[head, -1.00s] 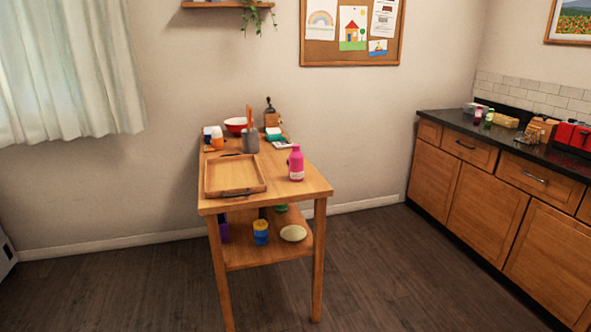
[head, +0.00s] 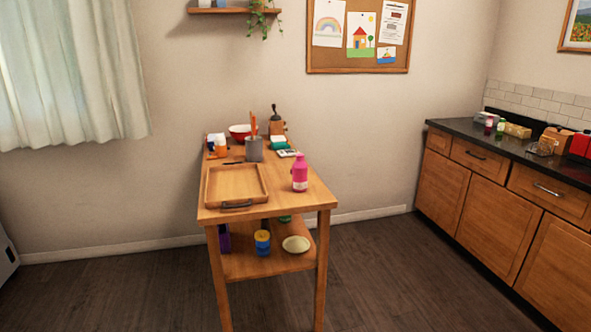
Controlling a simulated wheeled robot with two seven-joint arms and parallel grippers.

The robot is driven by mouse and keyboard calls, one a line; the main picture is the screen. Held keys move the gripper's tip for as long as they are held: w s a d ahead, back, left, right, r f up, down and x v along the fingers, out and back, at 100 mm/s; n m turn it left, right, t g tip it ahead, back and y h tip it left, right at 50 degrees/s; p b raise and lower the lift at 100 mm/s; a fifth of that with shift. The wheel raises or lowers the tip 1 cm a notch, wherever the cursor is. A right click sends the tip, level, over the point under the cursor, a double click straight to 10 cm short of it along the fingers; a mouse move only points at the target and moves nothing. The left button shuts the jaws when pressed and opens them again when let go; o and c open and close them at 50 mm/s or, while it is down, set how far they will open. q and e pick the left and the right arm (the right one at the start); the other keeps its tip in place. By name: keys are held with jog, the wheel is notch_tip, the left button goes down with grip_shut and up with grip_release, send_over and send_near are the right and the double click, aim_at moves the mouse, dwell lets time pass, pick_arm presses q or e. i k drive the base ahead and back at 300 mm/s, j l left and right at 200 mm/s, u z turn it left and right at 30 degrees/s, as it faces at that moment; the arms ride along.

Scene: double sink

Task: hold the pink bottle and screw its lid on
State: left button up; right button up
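The pink bottle (head: 300,174) stands upright on the right part of the wooden table's top (head: 290,201). It has a paler label band, and its top looks pink and narrow. At this distance I cannot tell whether a lid sits on it, and I make out no separate lid on the table. Neither of my grippers is in the head view, and nothing touches the bottle.
A wooden tray (head: 264,193) lies left of the bottle. Behind are a grey utensil holder (head: 254,149), a red bowl (head: 240,131) and a grinder (head: 277,123). The lower shelf (head: 245,268) holds several items. Floor is clear before the table; a counter (head: 470,129) stands right.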

aim_at(300, 167)
jog(key=i+j, duration=0.1)
jog(key=i, duration=1.35)
jog(key=i+l+u, duration=0.1)
jog(key=u, duration=0.3)
jog(key=i+l+u, duration=0.1)
jog(key=l+u, duration=0.55)
jog(key=u, duration=0.2)
jog(key=l+u, duration=0.2)
jog(key=l, duration=1)
jog(key=l+u, duration=0.2)
jog(key=l, duration=0.95)
